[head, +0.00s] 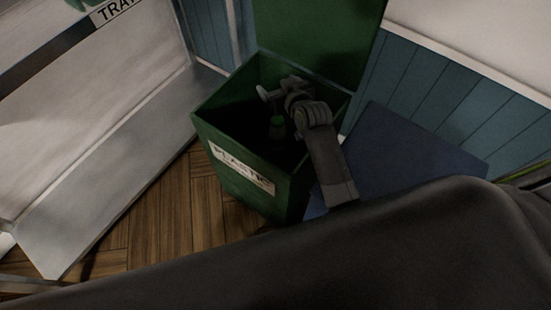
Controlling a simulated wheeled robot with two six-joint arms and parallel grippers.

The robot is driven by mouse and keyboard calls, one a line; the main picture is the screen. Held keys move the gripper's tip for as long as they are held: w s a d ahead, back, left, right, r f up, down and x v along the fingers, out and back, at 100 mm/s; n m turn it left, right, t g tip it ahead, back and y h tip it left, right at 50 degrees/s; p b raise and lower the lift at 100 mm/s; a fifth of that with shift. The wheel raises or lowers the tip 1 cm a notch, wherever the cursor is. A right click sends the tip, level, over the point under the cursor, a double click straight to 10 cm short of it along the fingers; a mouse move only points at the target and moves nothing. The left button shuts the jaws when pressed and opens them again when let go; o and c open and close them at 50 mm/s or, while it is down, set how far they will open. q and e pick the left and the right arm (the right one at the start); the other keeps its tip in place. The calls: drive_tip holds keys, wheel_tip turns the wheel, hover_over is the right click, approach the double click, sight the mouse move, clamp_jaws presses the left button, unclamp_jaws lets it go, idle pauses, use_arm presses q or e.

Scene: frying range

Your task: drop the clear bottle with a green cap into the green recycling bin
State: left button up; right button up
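The green recycling bin (230,176) stands open with its lid raised, and a white label on its front reads PLASTIC. A small green shape that looks like the bottle's green cap (277,122) shows inside the bin's opening, upright, with a dim bottle body below it. My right gripper (272,92) is over the bin's opening, above and just behind the cap. The cap looks apart from the fingers, but the dark interior hides any contact. Whether the fingers are open is not clear. My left gripper is not in view.
A blue bin lid or panel (410,150) lies just right of the green bin. A pale counter with a sign beginning TRA (112,12) stands at left. Wooden floor (160,215) is clear between them. A blue panelled wall (430,85) is behind.

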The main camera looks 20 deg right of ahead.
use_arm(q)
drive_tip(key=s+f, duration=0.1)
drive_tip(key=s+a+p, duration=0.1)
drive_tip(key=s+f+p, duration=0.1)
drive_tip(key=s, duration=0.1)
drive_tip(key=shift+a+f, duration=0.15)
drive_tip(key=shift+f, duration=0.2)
use_arm(e)
drive_tip(key=v, duration=1.7)
drive_tip(key=shift+s, duration=0.15)
